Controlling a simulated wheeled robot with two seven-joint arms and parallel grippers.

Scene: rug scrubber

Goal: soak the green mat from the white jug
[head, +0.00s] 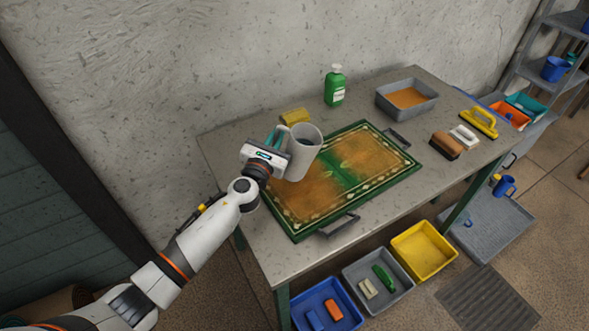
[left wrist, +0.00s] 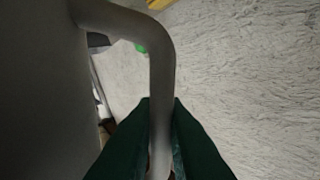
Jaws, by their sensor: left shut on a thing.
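The white jug (head: 304,152) is upright or nearly so over the left part of the green mat (head: 372,196). I cannot tell whether its base touches the mat. Dark liquid or shadow shows inside its mouth. My left gripper (head: 281,139) is shut on the jug's handle, at the jug's left side. In the left wrist view the dark fingers (left wrist: 160,130) close on the handle (left wrist: 162,70), and the jug's wall fills the left side. The mat has a green border, a brownish-orange dirty surface and a green strip across its middle. My right gripper is not in view.
A green bottle (head: 335,87), a yellow sponge (head: 295,116) and a grey tray of orange-brown liquid (head: 407,84) stand behind the mat. Brushes (head: 447,145) lie at the right of the table (head: 345,245). Blue, grey and yellow bins (head: 423,250) are below the front edge.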

